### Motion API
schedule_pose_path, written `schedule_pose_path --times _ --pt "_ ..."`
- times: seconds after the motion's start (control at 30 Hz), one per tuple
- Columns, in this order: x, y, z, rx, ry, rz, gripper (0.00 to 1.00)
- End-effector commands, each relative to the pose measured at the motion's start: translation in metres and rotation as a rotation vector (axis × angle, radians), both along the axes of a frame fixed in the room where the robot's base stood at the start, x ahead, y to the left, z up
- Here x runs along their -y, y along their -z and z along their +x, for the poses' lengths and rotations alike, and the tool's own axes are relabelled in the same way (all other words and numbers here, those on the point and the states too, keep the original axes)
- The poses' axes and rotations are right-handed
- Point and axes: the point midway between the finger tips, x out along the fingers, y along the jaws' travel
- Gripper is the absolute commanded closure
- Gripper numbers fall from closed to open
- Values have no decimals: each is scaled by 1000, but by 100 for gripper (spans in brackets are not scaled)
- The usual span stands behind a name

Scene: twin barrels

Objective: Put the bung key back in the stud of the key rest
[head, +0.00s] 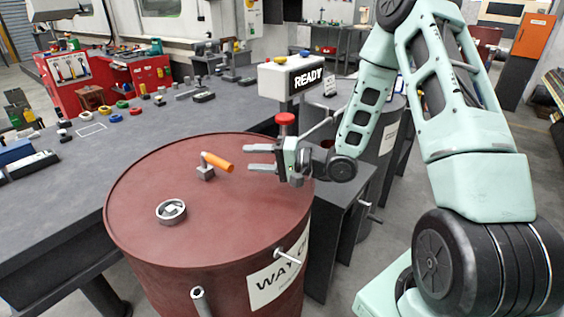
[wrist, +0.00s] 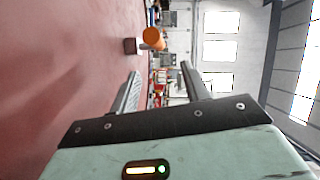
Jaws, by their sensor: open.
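The bung key shows an orange handle (head: 218,162) lying roughly level, with its grey end at a small grey block (head: 206,174) on the red-brown barrel top. This block looks like the key rest. I cannot tell whether the key is seated in a stud. My gripper (head: 249,158) is open and empty, its fingers pointing left just right of the handle's free end and apart from it. In the wrist view the orange handle (wrist: 153,39) appears end-on beyond the open gripper (wrist: 160,70), with the block (wrist: 131,46) beside it.
A grey metal ring fitting (head: 171,211) sits on the near part of the barrel top (head: 140,188). A READY sign (head: 307,79) and a red knob (head: 285,119) stand behind my gripper. A long grey bench (head: 60,200) with several small parts lies left. A second barrel (head: 382,150) stands right.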

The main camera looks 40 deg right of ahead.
Motion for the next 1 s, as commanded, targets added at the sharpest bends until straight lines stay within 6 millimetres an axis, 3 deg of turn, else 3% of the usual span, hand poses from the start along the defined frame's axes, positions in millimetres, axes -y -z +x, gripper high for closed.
schedule_pose_path --times 0.2,0.4,1.0 --pt "31 -4 -32 1 4 0 53" --pt "44 -5 -47 0 1 0 53" --pt "47 -6 -50 1 0 1 53"
